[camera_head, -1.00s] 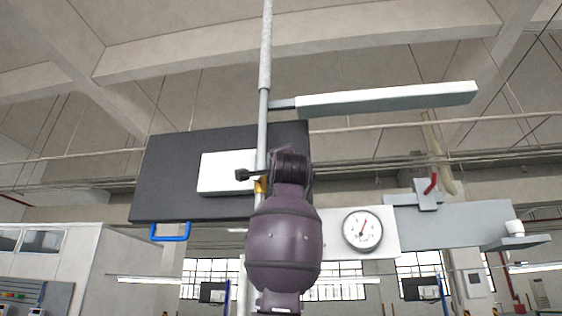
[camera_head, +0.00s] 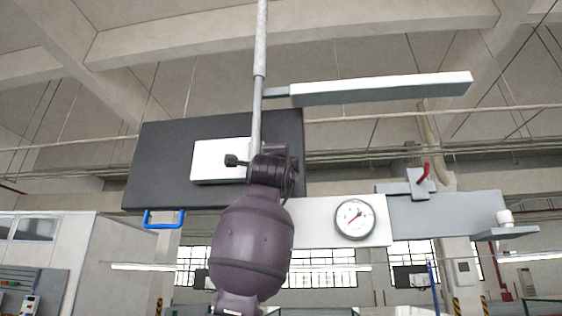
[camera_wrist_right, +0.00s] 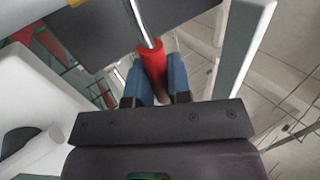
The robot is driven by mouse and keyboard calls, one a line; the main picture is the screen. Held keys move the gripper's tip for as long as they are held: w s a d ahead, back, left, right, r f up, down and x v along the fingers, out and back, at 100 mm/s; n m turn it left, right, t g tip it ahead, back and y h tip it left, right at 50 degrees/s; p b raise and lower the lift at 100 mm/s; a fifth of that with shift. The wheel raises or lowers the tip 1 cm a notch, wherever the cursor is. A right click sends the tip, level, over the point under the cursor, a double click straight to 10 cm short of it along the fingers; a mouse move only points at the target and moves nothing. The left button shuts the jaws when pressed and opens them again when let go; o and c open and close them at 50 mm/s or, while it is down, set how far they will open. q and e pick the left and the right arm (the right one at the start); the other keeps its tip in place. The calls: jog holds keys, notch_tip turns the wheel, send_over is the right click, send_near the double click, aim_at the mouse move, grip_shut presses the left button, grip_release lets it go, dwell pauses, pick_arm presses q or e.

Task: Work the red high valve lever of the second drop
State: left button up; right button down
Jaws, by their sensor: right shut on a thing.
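The red lever (camera_wrist_right: 151,62) shows in the right wrist view as a red sleeve on a thin metal rod. My right gripper (camera_wrist_right: 157,80) has its blue fingers on either side of the sleeve and is shut on it. In the head view, my purple right arm rises in front of the thin vertical pipe (camera_head: 256,110). Its wrist hides the lever and the gripper's fingertips there. A yellow part (camera_wrist_right: 76,2) shows at the top of the wrist view. My left gripper is in neither view.
A dark panel (camera_head: 160,165) with a blue handle (camera_head: 165,218) stands behind the pipe. A long pale bar (camera_head: 385,88) juts right from the pipe. A gauge (camera_head: 354,219) and a grey bracket with a small red hook (camera_head: 423,174) are at right.

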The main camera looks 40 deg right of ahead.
jog(key=shift+w+f, duration=0.1)
jog(key=shift+f, duration=0.05)
jog(key=c, duration=1.1)
grip_release()
pick_arm(q)
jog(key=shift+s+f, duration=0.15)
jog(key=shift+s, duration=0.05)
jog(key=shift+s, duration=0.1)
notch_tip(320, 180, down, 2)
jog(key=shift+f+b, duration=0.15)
jog(key=shift+b, duration=0.8)
pick_arm(e)
jog(key=v, duration=1)
jog(key=shift+s+a+f, duration=0.15)
jog(key=shift+s+a, duration=0.15)
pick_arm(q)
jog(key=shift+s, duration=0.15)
